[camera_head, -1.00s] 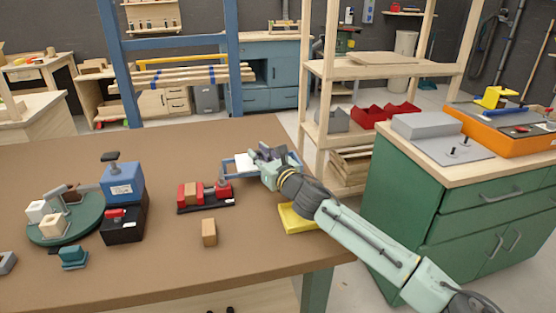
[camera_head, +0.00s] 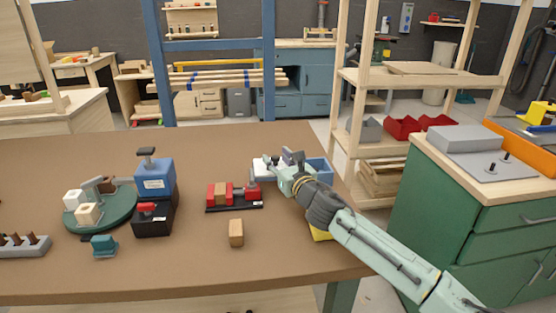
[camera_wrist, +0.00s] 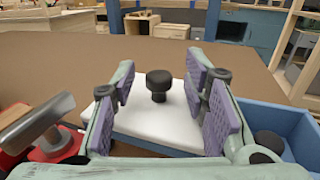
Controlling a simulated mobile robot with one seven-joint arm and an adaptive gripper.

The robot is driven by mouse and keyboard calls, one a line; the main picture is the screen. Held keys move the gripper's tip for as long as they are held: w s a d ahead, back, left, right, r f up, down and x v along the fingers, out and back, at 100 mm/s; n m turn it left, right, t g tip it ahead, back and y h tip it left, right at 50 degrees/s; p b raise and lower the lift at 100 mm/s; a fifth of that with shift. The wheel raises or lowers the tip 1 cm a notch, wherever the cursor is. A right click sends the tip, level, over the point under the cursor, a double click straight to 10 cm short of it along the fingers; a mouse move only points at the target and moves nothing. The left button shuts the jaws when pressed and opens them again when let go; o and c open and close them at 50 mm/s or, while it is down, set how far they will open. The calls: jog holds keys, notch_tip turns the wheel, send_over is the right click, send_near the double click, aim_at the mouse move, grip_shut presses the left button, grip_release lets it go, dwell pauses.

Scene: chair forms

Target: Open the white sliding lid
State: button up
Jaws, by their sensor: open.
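The white sliding lid (camera_head: 262,171) lies on the left part of a blue box (camera_head: 319,169) near the table's far right side. The right part of the box is uncovered. In the wrist view the lid (camera_wrist: 150,124) carries a black knob (camera_wrist: 158,84), and the open part of the blue box (camera_wrist: 274,118) holds a dark round object (camera_wrist: 269,141). My gripper (camera_wrist: 161,86) is open, with one finger on each side of the knob and visible gaps between. The head view shows my gripper (camera_head: 286,166) over the box, partly hiding it.
A red block holder (camera_head: 234,196) stands close to the left of the box. A wooden block (camera_head: 236,233) stands in front of it. A yellow item (camera_head: 320,232) lies under my arm. The front middle of the brown table (camera_head: 190,262) is clear.

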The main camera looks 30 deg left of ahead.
jog(key=v, duration=1.2)
